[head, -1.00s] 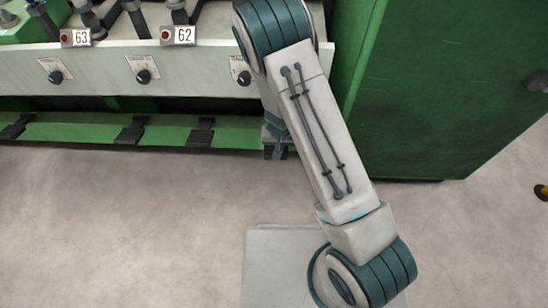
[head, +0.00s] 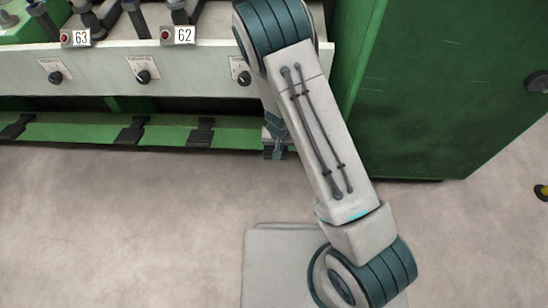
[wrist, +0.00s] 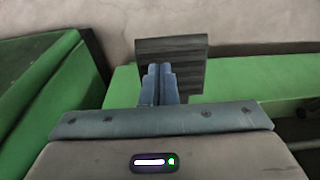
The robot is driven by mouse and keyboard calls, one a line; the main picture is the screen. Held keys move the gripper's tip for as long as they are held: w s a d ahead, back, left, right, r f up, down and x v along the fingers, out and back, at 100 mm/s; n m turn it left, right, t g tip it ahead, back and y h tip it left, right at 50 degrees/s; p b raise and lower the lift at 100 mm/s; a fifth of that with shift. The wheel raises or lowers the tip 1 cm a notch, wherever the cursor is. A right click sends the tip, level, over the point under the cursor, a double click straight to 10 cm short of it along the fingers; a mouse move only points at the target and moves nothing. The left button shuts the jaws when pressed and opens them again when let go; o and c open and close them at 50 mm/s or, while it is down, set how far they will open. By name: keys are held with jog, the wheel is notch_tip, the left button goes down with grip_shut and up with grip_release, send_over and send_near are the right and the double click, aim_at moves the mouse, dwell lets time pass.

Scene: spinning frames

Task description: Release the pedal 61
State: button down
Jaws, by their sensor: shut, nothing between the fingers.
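Pedal 61 is the dark ribbed plate (wrist: 185,50) in the wrist view, at the edge of the green base rail. I take it for 61 by its place right of station 62; its own label is hidden. My gripper (wrist: 160,70) is shut and empty, with its fingertips over the near middle part of the pedal. I cannot tell whether they touch it. In the head view my arm hides most of this spot. Only a small part of my gripper (head: 278,148) and of the dark pedal (head: 268,153) shows beside my forearm.
Other dark pedals (head: 200,132) (head: 132,130) lie along the green rail (head: 75,130) to the left. Plates 62 (head: 184,35) and 63 (head: 81,38) sit above knobs on the panel. A large green cabinet (head: 450,90) stands close on the right.

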jog(key=shift+f, duration=0.1)
dwell(0.3)
jog(key=shift+f+b, duration=1.2)
jog(key=shift+s+r, duration=0.2)
jog(key=shift+s, duration=0.05)
jog(key=s+r, duration=0.3)
jog(key=s, duration=0.4)
jog(key=shift+a+r, duration=0.15)
dwell(0.3)
